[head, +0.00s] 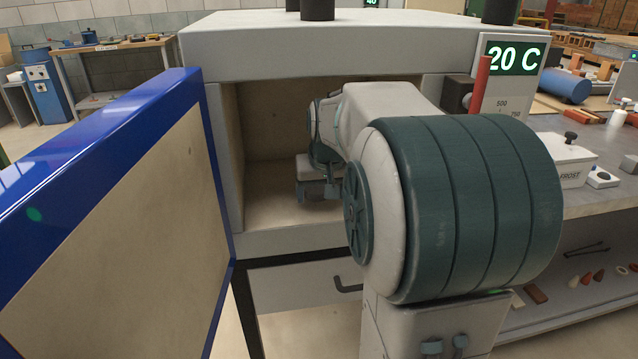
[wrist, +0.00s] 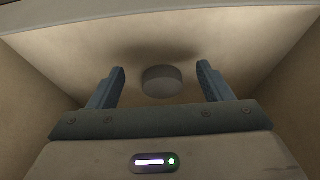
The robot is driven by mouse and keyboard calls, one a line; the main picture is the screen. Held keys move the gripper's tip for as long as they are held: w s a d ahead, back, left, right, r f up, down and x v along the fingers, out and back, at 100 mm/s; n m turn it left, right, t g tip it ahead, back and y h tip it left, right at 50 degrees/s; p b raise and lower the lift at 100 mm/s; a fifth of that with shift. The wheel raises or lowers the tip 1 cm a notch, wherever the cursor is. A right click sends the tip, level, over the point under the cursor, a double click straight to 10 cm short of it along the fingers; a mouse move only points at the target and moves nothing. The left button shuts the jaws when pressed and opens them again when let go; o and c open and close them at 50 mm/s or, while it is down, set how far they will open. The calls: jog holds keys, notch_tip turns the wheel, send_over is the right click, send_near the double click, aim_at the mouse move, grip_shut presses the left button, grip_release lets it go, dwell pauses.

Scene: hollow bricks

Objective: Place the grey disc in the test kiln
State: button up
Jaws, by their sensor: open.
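The test kiln (head: 225,40) stands with its blue-edged door (head: 120,200) swung open to the left. My arm reaches into its chamber, and my gripper (head: 318,190) is inside, partly hidden by my own arm in the head view. In the wrist view my gripper (wrist: 163,82) is open, its two blue fingers spread apart. The grey disc (wrist: 162,82) shows between and just beyond the fingertips, with a gap on both sides, so the fingers do not touch it. It is inside the chamber near a pale inner surface. The head view does not show the disc.
The chamber walls (wrist: 285,75) rise close on both sides of my gripper. The kiln's display (head: 515,57) reads 20 C. A red lever (head: 481,85) stands beside it. A bench (head: 600,200) with a white box (head: 568,160) is at the right.

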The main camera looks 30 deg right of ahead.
jog(key=s+a+f+n+g, duration=0.1)
jog(key=s+a+f, duration=0.2)
jog(key=s, duration=0.4)
jog(key=s+a+f+n, duration=0.1)
jog(key=s+a+f, duration=0.2)
jog(key=s+a, duration=0.3)
jog(key=s+a+f+n+g+y, duration=0.1)
jog(key=s+a+f, duration=0.1)
jog(key=s+a, duration=0.3)
jog(key=s, duration=0.2)
jog(key=shift+s+f+g, duration=0.3)
jog(key=shift+f, duration=0.1)
